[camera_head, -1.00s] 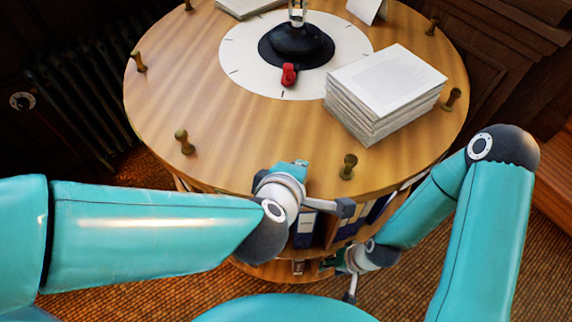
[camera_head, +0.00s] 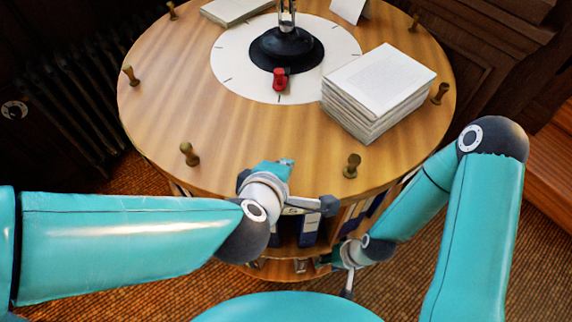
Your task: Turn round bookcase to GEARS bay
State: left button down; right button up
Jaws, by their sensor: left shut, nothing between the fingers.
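The round bookcase (camera_head: 230,130) has a wooden top with several brown pegs around its rim and shelves below. A white dial (camera_head: 231,60) with tick marks lies at its middle, around a black base (camera_head: 287,50) with a red pointer (camera_head: 280,79). My left gripper (camera_head: 327,205) is shut and empty at the near rim, between the near-left peg (camera_head: 190,154) and the near-right peg (camera_head: 352,166). No GEARS label is readable.
A stack of papers (camera_head: 378,85) stands on the top at the right. A dark radiator (camera_head: 75,95) is at the left, wood panelling at the right. Carpet (camera_head: 130,285) surrounds the bookcase.

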notch_tip(320, 180, up, 7)
jog(key=p, duration=0.6)
